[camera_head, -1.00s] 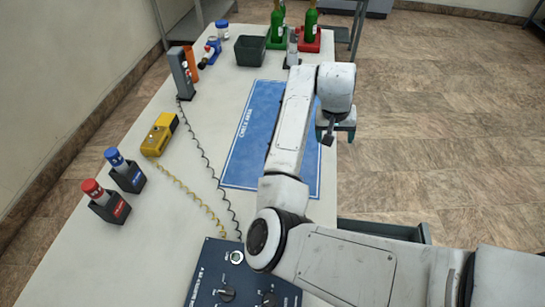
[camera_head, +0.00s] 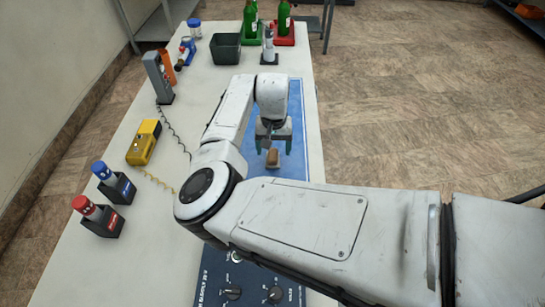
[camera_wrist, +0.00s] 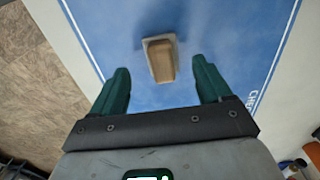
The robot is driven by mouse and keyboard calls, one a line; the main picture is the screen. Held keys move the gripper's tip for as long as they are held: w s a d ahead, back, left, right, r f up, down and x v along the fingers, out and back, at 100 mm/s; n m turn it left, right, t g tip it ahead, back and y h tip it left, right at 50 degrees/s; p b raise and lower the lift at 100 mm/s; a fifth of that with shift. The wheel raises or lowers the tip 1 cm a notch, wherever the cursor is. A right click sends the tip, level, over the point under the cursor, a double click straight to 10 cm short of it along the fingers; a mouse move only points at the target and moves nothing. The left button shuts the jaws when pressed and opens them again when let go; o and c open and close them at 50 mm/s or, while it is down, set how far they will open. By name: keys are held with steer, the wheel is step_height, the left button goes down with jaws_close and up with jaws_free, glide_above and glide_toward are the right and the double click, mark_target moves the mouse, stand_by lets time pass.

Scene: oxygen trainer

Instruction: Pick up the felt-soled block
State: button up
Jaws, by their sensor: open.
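The felt-soled block (camera_head: 272,158) is a small tan wooden block on the blue mat (camera_head: 292,115). In the wrist view the block (camera_wrist: 161,60) shows a pale grey edge around a brown top, and it lies just ahead of the fingertips, between their lines. My gripper (camera_head: 273,146) is open and empty. Its two green fingers stand apart in the wrist view (camera_wrist: 160,82), one on each side of the block's line. I cannot tell how high the fingers are above the mat.
A dark blue control panel (camera_head: 235,277) lies at the near end of the table. A yellow meter (camera_head: 144,142), red-capped (camera_head: 96,212) and blue-capped (camera_head: 112,180) holders stand on the left. A black bin (camera_head: 226,48) and green bottles (camera_head: 250,20) stand at the far end.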

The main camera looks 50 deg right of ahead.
mark_target(273, 154)
steer(key=shift+w+d+f+p, duration=0.1)
steer(key=shift+w+f+p, duration=0.05)
steer(key=shift+f, duration=0.95)
steer(key=shift+w+f+p, duration=0.1)
steer(key=shift+f+p, duration=0.05)
steer(key=shift+f, duration=0.95)
steer(key=c, duration=1.1)
steer(key=shift+c, duration=0.2)
